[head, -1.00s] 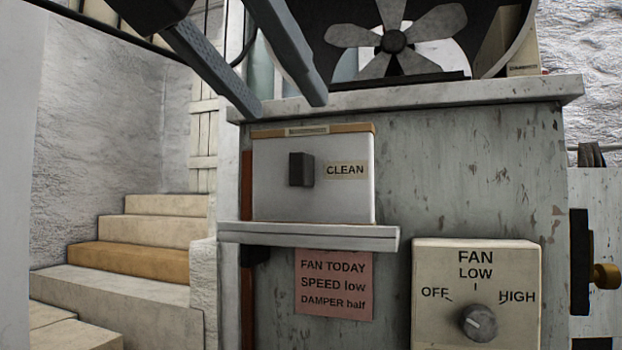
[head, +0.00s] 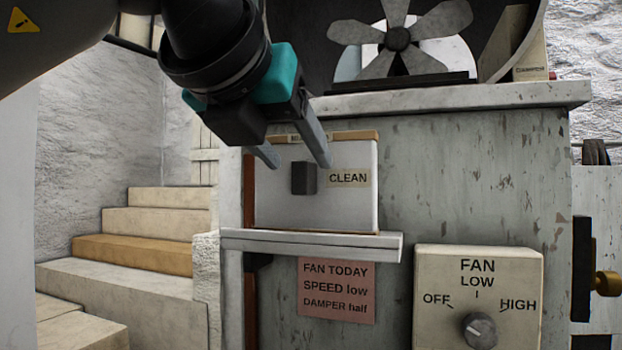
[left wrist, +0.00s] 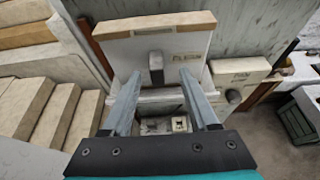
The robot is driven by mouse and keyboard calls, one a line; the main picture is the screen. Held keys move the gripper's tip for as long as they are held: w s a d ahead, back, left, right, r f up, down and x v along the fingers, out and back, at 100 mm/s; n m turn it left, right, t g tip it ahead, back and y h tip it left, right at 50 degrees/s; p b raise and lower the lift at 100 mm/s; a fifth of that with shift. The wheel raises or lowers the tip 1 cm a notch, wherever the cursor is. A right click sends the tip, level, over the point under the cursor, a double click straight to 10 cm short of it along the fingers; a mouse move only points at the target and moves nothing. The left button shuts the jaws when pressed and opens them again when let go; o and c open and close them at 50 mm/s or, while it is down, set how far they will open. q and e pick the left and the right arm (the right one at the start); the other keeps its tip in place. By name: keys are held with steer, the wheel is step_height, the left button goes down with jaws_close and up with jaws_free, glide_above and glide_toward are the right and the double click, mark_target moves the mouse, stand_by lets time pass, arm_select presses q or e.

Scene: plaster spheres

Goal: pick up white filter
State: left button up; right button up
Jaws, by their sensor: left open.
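The white filter (head: 350,205) is a flat white panel with a tan top edge, a dark square knob (head: 304,178) and a CLEAN label. It stands upright on a small grey ledge (head: 320,244) on the cabinet's front. It also shows in the left wrist view (left wrist: 190,45), with its knob (left wrist: 156,66) just beyond the fingertips. My left gripper (head: 297,165) is open and empty, its fingers in front of the filter's upper part, one on each side of the knob in the wrist view. I cannot tell whether they touch it. My right gripper is not in view.
The grey cabinet (head: 480,170) carries a metal fan (head: 398,38) on top. A fan control box (head: 478,290) with a dial sits below right of the filter. A pink note (head: 336,290) hangs under the ledge. Stone steps (head: 150,225) rise at the left.

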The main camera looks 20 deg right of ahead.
mark_target(298, 162)
arm_select(q)
steer(key=shift+p+x, duration=0.55)
steer(key=shift+x, duration=1.4)
steer(key=shift+w+a+r, duration=0.15)
steer(key=shift+a, duration=0.05)
jaws_close()
